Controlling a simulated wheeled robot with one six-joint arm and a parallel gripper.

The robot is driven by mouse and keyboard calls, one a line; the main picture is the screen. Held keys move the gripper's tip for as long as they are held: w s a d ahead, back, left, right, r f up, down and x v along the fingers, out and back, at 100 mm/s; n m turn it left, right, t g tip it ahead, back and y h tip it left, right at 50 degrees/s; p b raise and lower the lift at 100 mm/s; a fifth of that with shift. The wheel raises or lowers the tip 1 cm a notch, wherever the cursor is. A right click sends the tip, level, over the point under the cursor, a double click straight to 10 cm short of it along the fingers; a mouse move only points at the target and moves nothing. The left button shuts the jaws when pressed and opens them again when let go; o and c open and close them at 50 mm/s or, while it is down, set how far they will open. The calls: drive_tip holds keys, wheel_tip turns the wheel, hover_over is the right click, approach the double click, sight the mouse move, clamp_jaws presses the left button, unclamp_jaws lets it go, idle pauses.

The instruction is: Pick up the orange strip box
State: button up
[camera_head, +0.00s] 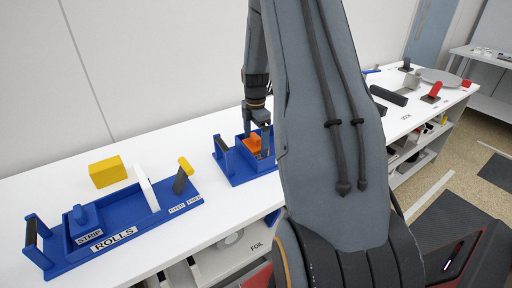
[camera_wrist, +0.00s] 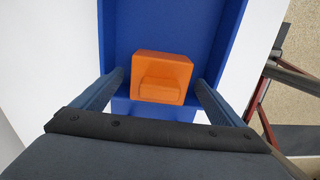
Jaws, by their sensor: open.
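The orange strip box (camera_wrist: 162,76) sits in a blue tray (camera_wrist: 226,52) in the wrist view, with a raised block on its face. It also shows in the head view (camera_head: 253,143), inside the blue holder (camera_head: 222,160) on the white table. My gripper (camera_wrist: 161,84) is open, with one finger on each side of the orange box. I cannot tell whether the fingers touch it. In the head view my gripper (camera_head: 257,131) points down at the box, and my arm hides the holder's right part.
Another blue holder (camera_head: 130,228) labelled STRIP and ROLLS stands at the left, with a yellow block (camera_head: 105,172) behind it and a white plate (camera_head: 147,187) upright in it. Black and red items lie farther right on the table. White tabletop (camera_head: 40,191) is clear at the far left.

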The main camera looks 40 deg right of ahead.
drive_tip(key=shift+f, duration=1.15)
drive_tip(key=c, duration=2.2)
